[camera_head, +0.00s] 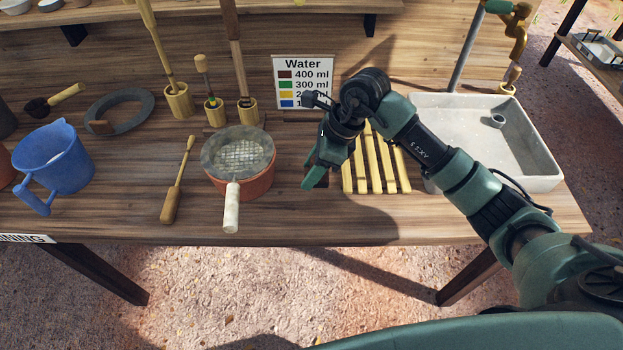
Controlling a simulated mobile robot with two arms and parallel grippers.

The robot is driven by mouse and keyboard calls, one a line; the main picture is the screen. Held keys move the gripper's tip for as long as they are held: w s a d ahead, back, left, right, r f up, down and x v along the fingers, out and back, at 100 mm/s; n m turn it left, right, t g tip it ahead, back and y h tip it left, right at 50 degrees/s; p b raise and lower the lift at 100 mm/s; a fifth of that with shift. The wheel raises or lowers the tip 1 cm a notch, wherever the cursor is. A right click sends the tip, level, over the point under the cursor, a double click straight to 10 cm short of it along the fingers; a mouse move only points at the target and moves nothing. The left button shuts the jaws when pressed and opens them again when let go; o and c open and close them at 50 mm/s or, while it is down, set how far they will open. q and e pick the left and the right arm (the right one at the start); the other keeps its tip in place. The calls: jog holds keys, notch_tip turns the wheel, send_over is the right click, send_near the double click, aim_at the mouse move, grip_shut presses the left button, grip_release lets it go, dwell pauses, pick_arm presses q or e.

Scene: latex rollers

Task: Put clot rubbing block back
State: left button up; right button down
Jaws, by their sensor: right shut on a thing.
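My right gripper (314,176) is low over the wooden table, between the red pot and the slatted yellow rack. It is shut on a small dark brown block (322,180), which looks like the clot rubbing block. The fingers and wrist hide much of the block. I cannot tell whether it touches the table. My left gripper is not in view.
The red pot (259,187) with a sieve and pale handle stands left of my right gripper. The slatted rack (377,180) and the white sink (530,165) are to the right.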

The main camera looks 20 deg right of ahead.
jog(key=shift+f, duration=1.95)
jog(key=shift+f, duration=0.1)
jog(key=shift+f, duration=0.15)
jog(key=c, duration=0.8)
grip_release()
jog(key=shift+r, duration=0.2)
jog(key=shift+r, duration=0.2)
jog(key=v, duration=1.1)
jog(key=shift+d+r+b, duration=0.25)
jog(key=shift+r+b, duration=0.1)
jog(key=shift+b, duration=0.1)
